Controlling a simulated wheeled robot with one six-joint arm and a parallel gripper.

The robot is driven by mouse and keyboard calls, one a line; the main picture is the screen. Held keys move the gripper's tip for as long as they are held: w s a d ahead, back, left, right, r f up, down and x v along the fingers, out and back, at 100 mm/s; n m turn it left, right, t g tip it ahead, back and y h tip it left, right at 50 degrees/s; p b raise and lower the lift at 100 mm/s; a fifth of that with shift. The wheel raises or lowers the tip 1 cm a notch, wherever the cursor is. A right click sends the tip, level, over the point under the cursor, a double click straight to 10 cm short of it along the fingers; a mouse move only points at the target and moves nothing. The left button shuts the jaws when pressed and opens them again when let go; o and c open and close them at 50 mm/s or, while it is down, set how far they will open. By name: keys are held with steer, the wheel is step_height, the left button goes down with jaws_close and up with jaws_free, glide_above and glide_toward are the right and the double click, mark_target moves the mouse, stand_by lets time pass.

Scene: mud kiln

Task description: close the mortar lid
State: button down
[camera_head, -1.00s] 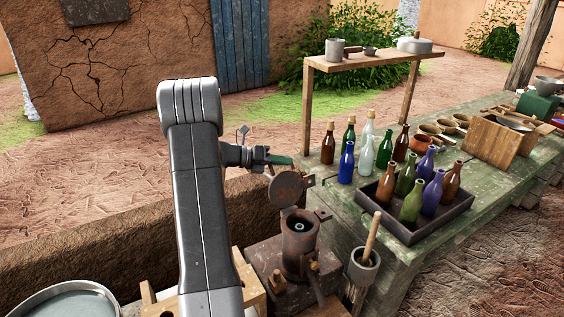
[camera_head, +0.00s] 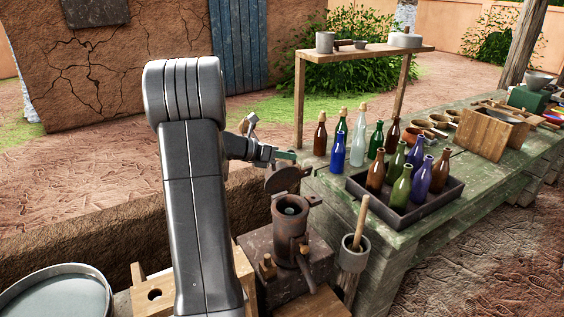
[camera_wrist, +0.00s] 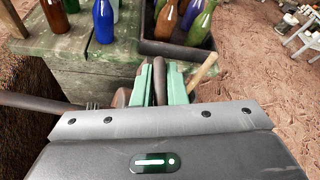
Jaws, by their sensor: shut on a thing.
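The mortar (camera_head: 291,232) is a rusty upright metal cylinder on a dark block, with its mouth open at the top. Its round rusty lid (camera_head: 284,180) stands off the mouth, tilted, above the rim at the back. My gripper (camera_head: 284,156) is at the lid's upper edge. In the wrist view, the green fingers of my gripper (camera_wrist: 161,84) are shut on a thin dark piece (camera_wrist: 160,82), which I take to be part of the lid. The rest of the lid and the mortar are mostly hidden there.
A tray of bottles (camera_head: 420,225) and several loose bottles stand on the green table (camera_head: 325,185). A round basin (camera_head: 55,293) is at the lower left.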

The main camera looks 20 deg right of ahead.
steer(key=s+d+f+m+t+b, duration=0.1)
steer(key=s+f+m+t+b, duration=0.4)
steer(key=s+f+b, duration=0.8)
steer(key=m+b, duration=0.3)
steer(key=b, duration=1.7)
steer(key=shift+s+d+f+t+b, duration=0.3)
steer(key=shift+d+f+b, duration=0.05)
steer(key=shift+d, duration=0.05)
steer(key=shift+f, duration=0.2)
steer(key=c, duration=1.5)
jaws_free()
steer(key=shift+s, duration=0.1)
steer(key=shift+c, duration=0.2)
steer(key=shift+o, duration=0.3)
steer(key=shift+r, duration=0.1)
steer(key=p+v, duration=0.4)
steer(key=v, duration=0.9)
steer(key=shift+a+r, duration=0.25)
steer(key=shift+r, duration=0.05)
